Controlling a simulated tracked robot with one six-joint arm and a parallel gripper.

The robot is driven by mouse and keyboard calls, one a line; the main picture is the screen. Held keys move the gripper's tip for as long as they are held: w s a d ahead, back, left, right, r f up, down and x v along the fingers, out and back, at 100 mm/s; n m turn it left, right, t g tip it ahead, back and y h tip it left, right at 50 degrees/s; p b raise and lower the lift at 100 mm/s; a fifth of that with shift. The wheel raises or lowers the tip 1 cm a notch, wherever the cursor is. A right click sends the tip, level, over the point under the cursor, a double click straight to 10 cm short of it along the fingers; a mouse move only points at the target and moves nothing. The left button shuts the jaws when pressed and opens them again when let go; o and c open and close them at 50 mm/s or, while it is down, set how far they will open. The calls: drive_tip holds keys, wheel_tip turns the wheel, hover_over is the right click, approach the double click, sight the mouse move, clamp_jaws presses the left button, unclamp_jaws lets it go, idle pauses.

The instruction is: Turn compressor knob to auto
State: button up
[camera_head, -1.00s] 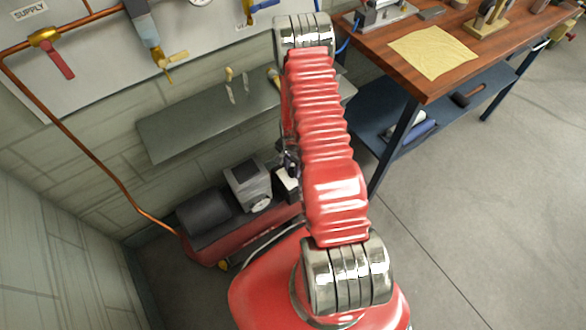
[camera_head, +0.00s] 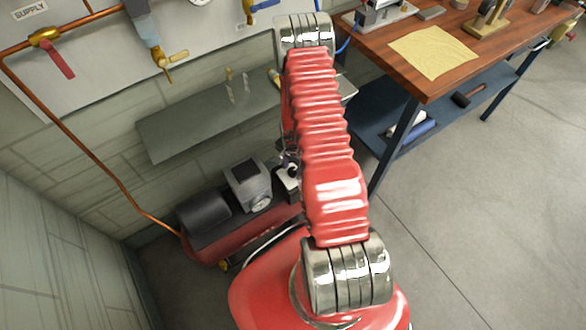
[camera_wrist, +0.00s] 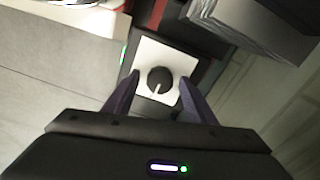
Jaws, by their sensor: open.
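The compressor (camera_head: 225,215) sits on the floor by the wall in the head view, with a dark motor and a grey pump block on a red tank. In the wrist view its knob (camera_wrist: 160,80) is a round black dial with a light pointer line, on a white square plate (camera_wrist: 182,62). The pointer runs toward the lower edge of the picture. My gripper (camera_wrist: 155,95) is open, with a dark finger on each side of the knob in this view. I cannot tell whether the fingers touch it. In the head view my red arm hides most of the gripper.
A grey wall shelf (camera_head: 200,125) hangs above the compressor. A workbench (camera_head: 400,75) with a yellow cloth (camera_head: 433,52) and a lower blue shelf stands at the right. A copper pipe (camera_head: 95,160) runs down the wall. The floor at the right is clear.

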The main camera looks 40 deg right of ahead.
drive_tip(key=shift+r, duration=0.1)
wheel_tip(320, 180, up, 14)
drive_tip(key=shift+f, duration=0.25)
idle(0.5)
idle(0.5)
wheel_tip(320, 180, up, 22)
drive_tip(key=n, duration=1.1)
hover_over(293, 172)
drive_tip(key=s+a, duration=0.7)
drive_tip(key=a, duration=0.4)
drive_tip(key=s+a+r+n+t, duration=0.1)
drive_tip(key=s+a+r+t, duration=0.1)
drive_tip(key=r, duration=0.5)
drive_tip(key=s+a+r+n+t, duration=0.1)
drive_tip(key=s+a+r+n, duration=0.1)
drive_tip(key=a+r, duration=0.3)
drive_tip(key=s+a+r+n+t, duration=0.1)
drive_tip(key=s+a+r+t, duration=0.1)
drive_tip(key=r, duration=0.6)
drive_tip(key=shift+s+a+r+n+t, duration=0.3)
drive_tip(key=shift+s+a+r+n, duration=0.1)
drive_tip(key=shift+s+a, duration=0.45)
